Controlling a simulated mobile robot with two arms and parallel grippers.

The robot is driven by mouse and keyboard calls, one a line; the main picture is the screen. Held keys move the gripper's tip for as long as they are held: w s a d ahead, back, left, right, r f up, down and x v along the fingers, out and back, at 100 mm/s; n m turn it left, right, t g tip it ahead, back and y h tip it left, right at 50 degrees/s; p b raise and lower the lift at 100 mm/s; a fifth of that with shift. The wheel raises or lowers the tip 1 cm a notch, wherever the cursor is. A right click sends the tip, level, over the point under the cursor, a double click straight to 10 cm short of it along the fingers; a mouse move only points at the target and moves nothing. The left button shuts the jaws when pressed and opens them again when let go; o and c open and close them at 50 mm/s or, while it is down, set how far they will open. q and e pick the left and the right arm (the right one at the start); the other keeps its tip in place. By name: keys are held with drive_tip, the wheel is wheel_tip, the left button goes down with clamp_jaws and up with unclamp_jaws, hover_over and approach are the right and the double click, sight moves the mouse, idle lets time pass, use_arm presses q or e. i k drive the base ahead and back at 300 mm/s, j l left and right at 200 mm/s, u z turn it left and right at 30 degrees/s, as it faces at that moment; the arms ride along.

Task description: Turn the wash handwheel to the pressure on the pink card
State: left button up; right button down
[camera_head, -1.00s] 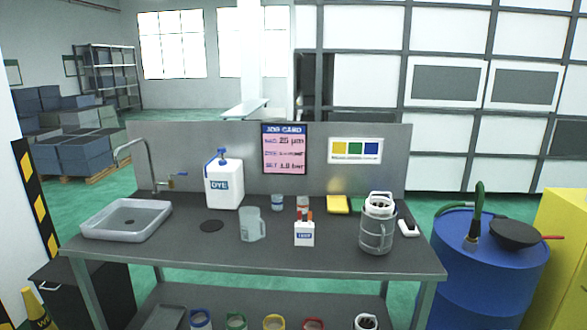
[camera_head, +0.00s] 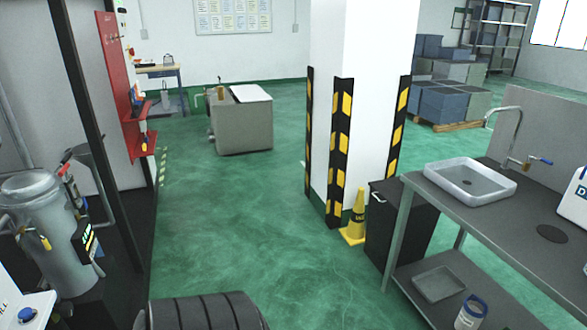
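The pink card is out of view. I cannot make out the wash handwheel for certain in the head view. A grey metal vessel (camera_head: 48,235) stands at the left edge, with a small brass-coloured fitting on its side. A dark box with a lit yellow-green display (camera_head: 86,240) is on the vessel's right side. Pipes and a red-tipped part show behind its top. Neither of my grippers is in view.
Open green floor (camera_head: 235,215) lies ahead. A pillar (camera_head: 355,90) with striped guards, a yellow cone (camera_head: 356,215) and a black bin (camera_head: 385,235) stand right of it. The sink bench (camera_head: 480,225) is at right. A grey tank (camera_head: 243,122) stands farther back.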

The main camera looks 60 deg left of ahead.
sight(66, 311)
drive_tip(key=u, duration=3.65)
